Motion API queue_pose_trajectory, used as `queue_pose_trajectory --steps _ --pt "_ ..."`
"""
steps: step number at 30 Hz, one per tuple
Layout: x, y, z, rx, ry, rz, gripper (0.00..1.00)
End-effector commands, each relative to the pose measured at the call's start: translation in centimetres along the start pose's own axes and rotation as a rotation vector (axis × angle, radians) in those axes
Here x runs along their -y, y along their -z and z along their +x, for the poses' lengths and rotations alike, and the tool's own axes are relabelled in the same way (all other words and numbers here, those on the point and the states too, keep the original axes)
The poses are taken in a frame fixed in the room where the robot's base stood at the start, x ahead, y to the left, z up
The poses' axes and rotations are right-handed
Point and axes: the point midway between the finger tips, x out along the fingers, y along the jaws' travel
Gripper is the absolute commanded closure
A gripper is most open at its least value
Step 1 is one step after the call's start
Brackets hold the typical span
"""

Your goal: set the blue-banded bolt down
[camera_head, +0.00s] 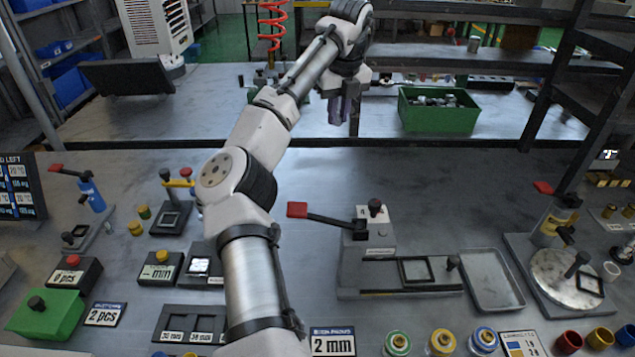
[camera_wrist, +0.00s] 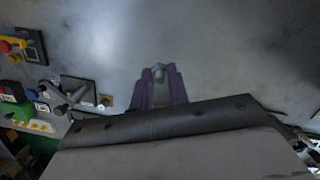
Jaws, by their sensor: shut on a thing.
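My gripper (camera_head: 345,112) hangs down over the far part of the grey metal bench in the head view, with dark purple fingers. In the wrist view my gripper (camera_wrist: 160,82) is shut on a small grey thing, the bolt (camera_wrist: 159,72), whose rounded end shows between the fingertips. No blue band shows on it; most of it is hidden by the fingers. Plain grey bench surface (camera_wrist: 215,60) lies beyond the fingers. I cannot tell how high the bolt is above it.
A green bin of metal parts (camera_head: 438,110) stands right of my gripper. A red-handled press (camera_head: 375,245), a metal tray (camera_head: 492,280) and a round-plate fixture (camera_head: 567,278) stand nearer. Colored ring-shaped cups (camera_head: 442,343) line the front. The middle bench is mostly clear.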

Motion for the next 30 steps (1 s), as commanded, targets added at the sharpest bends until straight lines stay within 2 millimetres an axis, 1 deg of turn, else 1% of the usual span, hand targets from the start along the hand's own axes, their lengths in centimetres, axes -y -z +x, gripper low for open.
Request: queue_pose_trajectory --steps 1,3,6,9,11,14,17,24,27,30 --pt "-0.6 -1.5 0.6 -0.003 -0.002 -0.024 1.0" --pt "-1.6 -3.3 1.0 -0.002 -0.005 -0.047 1.0" --pt "-3.0 -5.3 1.8 -0.003 -0.01 -0.072 1.0" --pt "-4.1 -6.5 2.4 -0.002 -0.011 -0.088 1.0" --pt "-4.6 -6.9 2.7 -0.002 -0.013 -0.094 1.0" --pt "-5.0 -7.1 4.0 -0.001 -0.016 -0.098 1.0" --pt "-5.0 -6.7 6.2 -0.002 -0.016 -0.097 1.0" --pt "-5.0 -5.7 12.4 -0.002 -0.016 -0.097 1.0" --pt "-5.0 -5.3 14.8 -0.003 -0.015 -0.097 1.0" --pt "-5.0 -5.0 16.7 -0.003 -0.015 -0.098 1.0"
